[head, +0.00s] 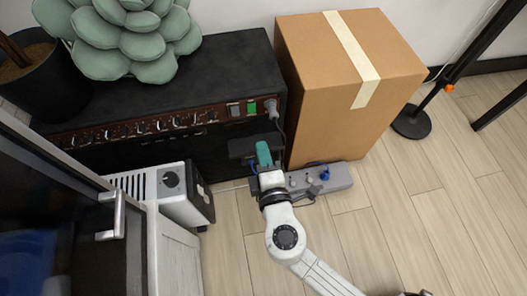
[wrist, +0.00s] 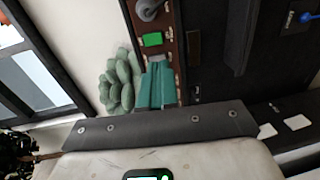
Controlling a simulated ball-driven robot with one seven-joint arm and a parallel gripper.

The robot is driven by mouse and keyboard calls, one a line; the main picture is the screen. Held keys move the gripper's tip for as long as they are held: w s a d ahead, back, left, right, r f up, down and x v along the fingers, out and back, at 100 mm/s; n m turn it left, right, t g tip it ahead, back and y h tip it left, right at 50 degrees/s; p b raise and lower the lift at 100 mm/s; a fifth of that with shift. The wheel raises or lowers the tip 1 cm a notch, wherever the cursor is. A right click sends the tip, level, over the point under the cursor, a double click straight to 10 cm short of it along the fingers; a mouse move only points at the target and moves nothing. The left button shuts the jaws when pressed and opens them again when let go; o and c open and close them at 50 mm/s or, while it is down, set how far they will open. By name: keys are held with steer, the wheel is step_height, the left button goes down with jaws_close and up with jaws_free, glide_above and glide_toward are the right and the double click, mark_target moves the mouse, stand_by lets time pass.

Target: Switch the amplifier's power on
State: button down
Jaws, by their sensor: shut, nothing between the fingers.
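The black amplifier (head: 225,75) stands against the wall with a brown control panel (head: 140,126) along its front. At the panel's right end are a grey switch (head: 234,110), a green switch (head: 252,108) and a plugged-in cable (head: 271,107). My gripper (head: 264,152) is in front of the amplifier, below the panel in the head view, its teal fingers shut and empty. In the wrist view the fingers (wrist: 157,84) point at the panel, their tips overlapping the edge of the grey switch (wrist: 156,59). The green switch (wrist: 152,40) is just beyond. Contact cannot be told.
A cardboard box (head: 350,85) stands close on the amplifier's right. A grey power strip (head: 338,178) lies on the floor beside my wrist. A white unit with a black knob (head: 150,185) is at left. A succulent (head: 125,35) sits on the amplifier.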

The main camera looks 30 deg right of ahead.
mark_target(252, 113)
steer(key=b+x, duration=0.1)
steer(key=x, duration=0.9)
steer(key=shift+w+d, duration=0.1)
steer(key=shift+w, duration=0.25)
steer(key=shift+f, duration=0.1)
steer(key=shift+w, duration=0.15)
steer(key=shift+b, duration=0.3)
